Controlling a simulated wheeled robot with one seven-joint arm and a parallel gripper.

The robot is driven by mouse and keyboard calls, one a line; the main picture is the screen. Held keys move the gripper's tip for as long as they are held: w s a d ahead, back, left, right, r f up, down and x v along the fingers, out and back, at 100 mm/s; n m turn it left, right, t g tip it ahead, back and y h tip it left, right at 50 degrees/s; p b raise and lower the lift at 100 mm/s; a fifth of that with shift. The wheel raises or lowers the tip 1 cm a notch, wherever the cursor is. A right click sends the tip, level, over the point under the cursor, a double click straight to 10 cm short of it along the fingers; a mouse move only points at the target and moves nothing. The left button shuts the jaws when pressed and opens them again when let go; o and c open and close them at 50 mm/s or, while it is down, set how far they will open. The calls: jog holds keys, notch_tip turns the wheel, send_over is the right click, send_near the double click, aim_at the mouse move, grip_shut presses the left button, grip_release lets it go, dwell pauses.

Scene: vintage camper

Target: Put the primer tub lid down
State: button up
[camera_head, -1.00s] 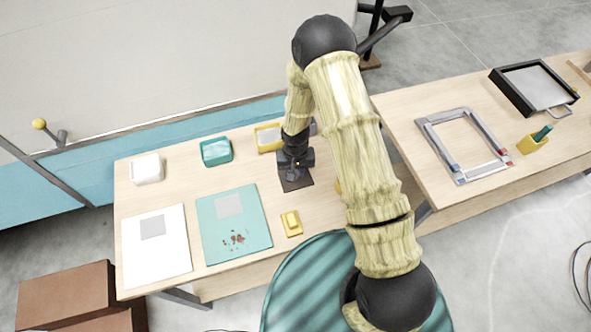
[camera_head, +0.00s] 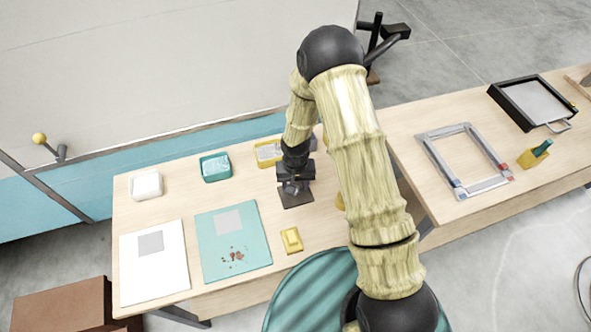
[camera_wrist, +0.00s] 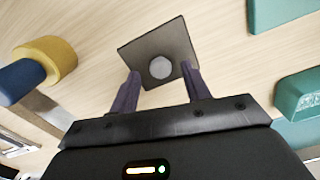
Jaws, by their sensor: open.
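The primer tub lid, which I take to be the dark square plate (camera_head: 296,199) with a pale round knob, shows below my gripper at the table's back right. In the wrist view the lid (camera_wrist: 143,53) looks flat on the wood, turned at an angle. My gripper (camera_wrist: 160,88) is open, with one finger to each side of the knob and gaps between them and it. In the head view my gripper (camera_head: 294,184) points down just above the lid. A yellow tub (camera_head: 268,153) stands behind the lid, and a teal tub (camera_head: 215,167) behind and left.
A white tub (camera_head: 146,186), a white board (camera_head: 155,265), a teal board (camera_head: 232,255) and a small yellow block (camera_head: 291,240) are on the same table. A yellow round piece (camera_wrist: 55,58) with a blue part is near the lid. Bare wood lies between them.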

notch_tip(320, 180, up, 10)
jog(key=b, duration=0.2)
dwell(0.3)
jog(key=shift+r, duration=0.1)
dwell(0.3)
jog(key=s+d+r+t, duration=0.2)
jog(key=s+d+r, duration=1)
jog(key=d+r, duration=0.1)
jog(key=shift+s+d+r+m+t, duration=0.15)
jog(key=shift+d+r+m+t, duration=0.1)
jog(key=shift+r+m+t, duration=0.05)
dwell(0.8)
